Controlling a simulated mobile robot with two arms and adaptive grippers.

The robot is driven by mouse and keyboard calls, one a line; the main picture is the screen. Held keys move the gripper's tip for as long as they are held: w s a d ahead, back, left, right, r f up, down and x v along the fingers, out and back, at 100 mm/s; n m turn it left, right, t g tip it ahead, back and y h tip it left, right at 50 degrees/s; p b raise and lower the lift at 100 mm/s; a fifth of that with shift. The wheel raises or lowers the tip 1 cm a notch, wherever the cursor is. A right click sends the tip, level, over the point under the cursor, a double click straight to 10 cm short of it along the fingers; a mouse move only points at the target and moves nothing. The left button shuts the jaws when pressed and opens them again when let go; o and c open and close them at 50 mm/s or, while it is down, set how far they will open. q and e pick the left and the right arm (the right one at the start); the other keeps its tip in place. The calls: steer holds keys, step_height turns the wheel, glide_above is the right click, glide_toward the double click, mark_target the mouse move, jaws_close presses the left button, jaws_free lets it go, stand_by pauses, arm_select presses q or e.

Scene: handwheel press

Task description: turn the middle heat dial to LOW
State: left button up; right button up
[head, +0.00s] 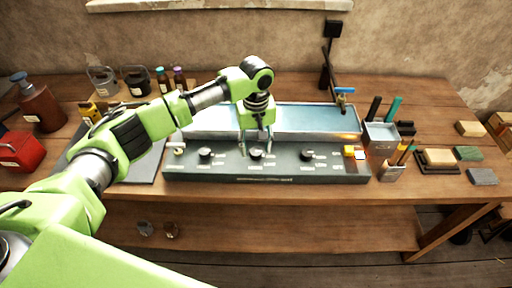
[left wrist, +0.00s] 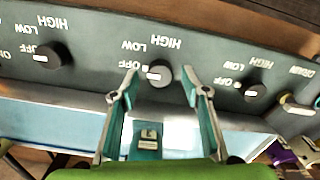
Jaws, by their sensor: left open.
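The grey control panel (head: 190,172) sits along the front of the water basin and carries three black dials. The middle heat dial (head: 256,154) shows again in the left wrist view (left wrist: 160,74), with a white mark on its face and OFF, LOW and HIGH printed around it. Its mark lies on the side of the OFF label. My left gripper (head: 257,149) is open above the panel, pointing down. In the left wrist view its fingertips (left wrist: 159,80) are on either side of the middle dial; I cannot tell whether they touch it. My right gripper is not in view.
The left dial (head: 205,154) and right dial (head: 306,155) flank the middle one. The water basin (head: 325,119) stands behind the panel.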

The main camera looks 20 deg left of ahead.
arm_select(q)
steer(key=shift+f, duration=0.95)
steer(key=shift+c, duration=0.2)
steer(key=c, duration=1)
steer(key=shift+c, duration=0.2)
